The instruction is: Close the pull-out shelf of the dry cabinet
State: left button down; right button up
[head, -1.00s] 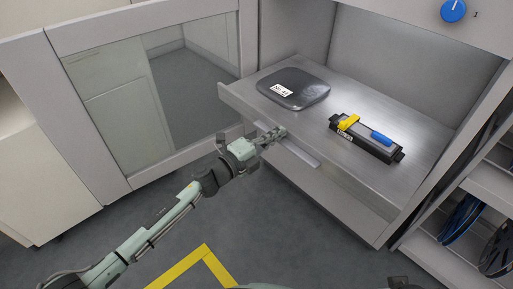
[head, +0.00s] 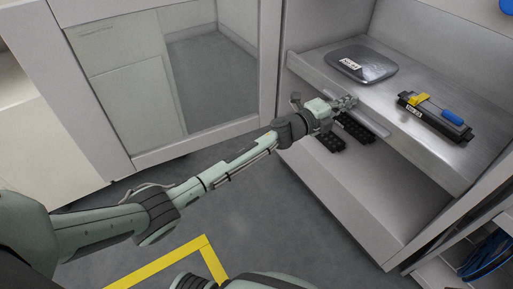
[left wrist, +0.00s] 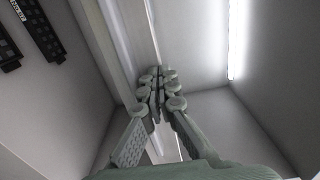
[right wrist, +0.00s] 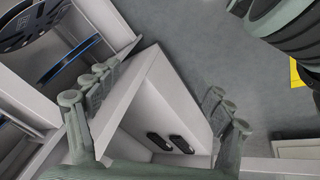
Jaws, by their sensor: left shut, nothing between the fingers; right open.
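The pull-out shelf (head: 375,98) is a grey metal tray in the open cabinet (head: 370,225). Its left front end lies just inside the left post; I cannot tell whether it is fully in. A dark pouch with a white label (head: 362,64) and a black feeder with yellow and blue parts (head: 435,116) lie on it. My left gripper (head: 347,101) is shut and empty at the shelf's front handle strip (head: 369,119); its closed fingers also show in the left wrist view (left wrist: 157,90). My right gripper (right wrist: 158,100) is open, apart from the shelf, with a pale panel corner in view between its fingers.
Black slotted pieces (head: 331,142) lie below the shelf inside the cabinet. A glazed door (head: 165,75) stands at left. Reels (head: 486,256) sit in a rack at lower right. Grey floor with yellow tape (head: 165,262) is clear in front.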

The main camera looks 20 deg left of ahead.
pick_arm(q)
jog(key=shift+b+x, duration=0.3)
jog(key=shift+x, duration=0.65)
jog(key=shift+w+r, duration=0.1)
jog(key=shift+r, duration=0.1)
pick_arm(e)
jog(key=w+a+t, duration=0.1)
jog(key=w+a, duration=0.1)
jog(key=w, duration=0.1)
jog(key=w+a+r+t+y, duration=0.1)
jog(key=shift+w+a+n+t, duration=0.1)
jog(key=shift+w+n+t, duration=0.15)
jog(key=shift+n+t, duration=0.05)
jog(key=shift+s, duration=0.1)
